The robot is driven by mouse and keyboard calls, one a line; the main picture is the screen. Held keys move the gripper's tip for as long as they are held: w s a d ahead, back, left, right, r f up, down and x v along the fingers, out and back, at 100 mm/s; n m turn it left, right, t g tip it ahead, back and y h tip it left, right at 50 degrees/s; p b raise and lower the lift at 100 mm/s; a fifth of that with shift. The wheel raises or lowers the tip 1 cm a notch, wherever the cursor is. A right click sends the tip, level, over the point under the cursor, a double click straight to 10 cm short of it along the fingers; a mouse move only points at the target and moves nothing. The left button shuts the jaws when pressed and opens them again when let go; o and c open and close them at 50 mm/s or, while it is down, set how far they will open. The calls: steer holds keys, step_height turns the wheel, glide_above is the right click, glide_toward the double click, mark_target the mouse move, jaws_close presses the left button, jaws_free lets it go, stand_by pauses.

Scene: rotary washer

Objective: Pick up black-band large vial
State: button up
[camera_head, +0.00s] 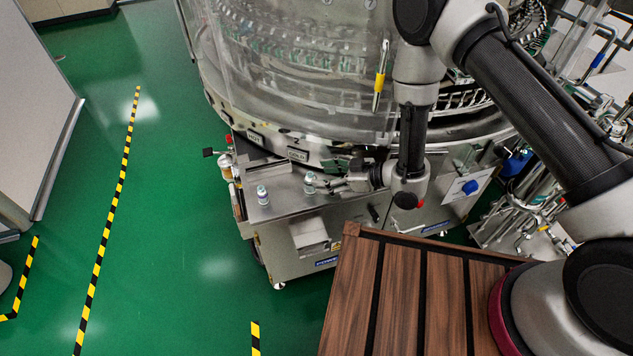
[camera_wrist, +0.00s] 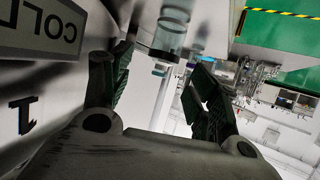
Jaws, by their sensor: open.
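Two small vials stand on the steel shelf of the machine in the head view. One clear vial (camera_head: 310,183) is right beside the fingertips of my gripper (camera_head: 322,185); the other vial (camera_head: 262,195) stands to its left, with a blue and dark band. In the wrist view my gripper (camera_wrist: 161,60) is open, its two dark green fingers spread apart. A clear vial (camera_wrist: 173,28) with a bluish-dark band shows just beyond the gap between the fingertips, and nothing is clasped. I cannot tell clearly which vial has the black band.
The steel shelf (camera_head: 285,208) is narrow. The curved clear housing (camera_head: 300,100) and its COLD label (camera_head: 298,155) rise close behind the gripper; the label also shows in the wrist view (camera_wrist: 45,28). A brown slatted top (camera_head: 400,300) lies in front. Green floor is open to the left.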

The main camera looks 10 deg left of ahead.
mark_target(313, 177)
steer(key=shift+x, duration=2.55)
steer(key=shift+s, duration=0.1)
steer(key=c, duration=1.1)
steer(key=shift+r, duration=0.1)
